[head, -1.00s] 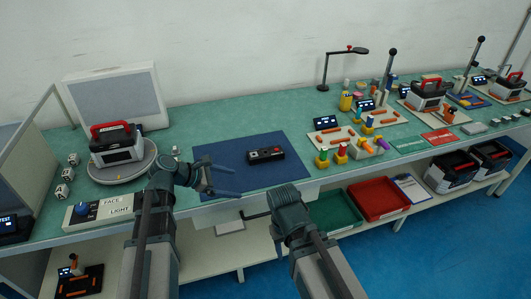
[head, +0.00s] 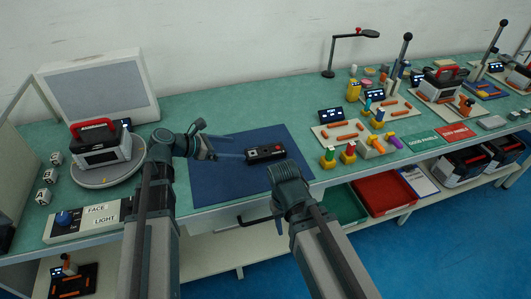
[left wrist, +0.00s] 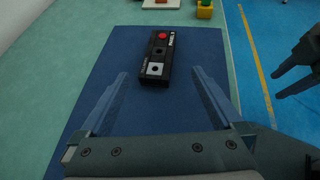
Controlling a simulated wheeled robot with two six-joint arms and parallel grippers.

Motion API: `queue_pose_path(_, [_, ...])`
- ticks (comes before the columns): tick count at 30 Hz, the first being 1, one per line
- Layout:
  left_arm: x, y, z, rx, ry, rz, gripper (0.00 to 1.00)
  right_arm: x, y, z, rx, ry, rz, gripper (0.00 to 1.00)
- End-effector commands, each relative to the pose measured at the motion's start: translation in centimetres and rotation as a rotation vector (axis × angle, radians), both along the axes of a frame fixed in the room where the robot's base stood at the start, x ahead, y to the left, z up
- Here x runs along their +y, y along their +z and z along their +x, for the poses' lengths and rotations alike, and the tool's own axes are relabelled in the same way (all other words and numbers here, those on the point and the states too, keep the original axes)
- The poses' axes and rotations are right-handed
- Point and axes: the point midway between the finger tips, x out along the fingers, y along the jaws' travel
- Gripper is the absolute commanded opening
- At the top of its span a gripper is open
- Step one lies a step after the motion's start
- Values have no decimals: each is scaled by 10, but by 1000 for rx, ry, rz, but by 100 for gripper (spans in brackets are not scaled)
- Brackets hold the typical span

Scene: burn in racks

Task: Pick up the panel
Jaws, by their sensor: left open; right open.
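The panel is a dark box (head: 258,154) with a red button. It lies on the blue mat (head: 215,182). In the left wrist view the panel (left wrist: 158,55) lies lengthwise ahead, its near end close to the fingertip line. My left gripper (head: 238,147) is open and empty just left of the panel. In the left wrist view its fingers (left wrist: 160,73) are spread on either side of the panel's near end, apart from it. My right gripper (left wrist: 277,84) is open and empty at the right edge of that view, beyond the table's front edge.
A device with a red handle (head: 100,148) stands on a round turntable (head: 78,175) at the left. A control box (head: 88,220) is in front of it. Colored parts and fixtures (head: 340,132) stand right of the mat. Green and red bins (head: 382,207) sit below.

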Motion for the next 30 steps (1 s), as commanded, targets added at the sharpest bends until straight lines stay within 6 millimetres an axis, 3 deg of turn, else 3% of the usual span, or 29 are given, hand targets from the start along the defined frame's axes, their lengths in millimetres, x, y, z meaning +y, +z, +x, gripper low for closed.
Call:
queue_pose_path(3, [-19,-17,11,-1,-4,1,100,0,-17,0,0,0,0,50])
queue_pose_path(9, [-45,-33,26,-1,-3,2,100,0,-32,0,0,0,0,50])
queue_pose_path(23, [-60,-40,34,-1,-1,2,100,0,-39,0,0,0,0,50])
queue_pose_path(30, [-82,-58,47,-1,-3,0,100,0,-58,0,0,0,0,50])
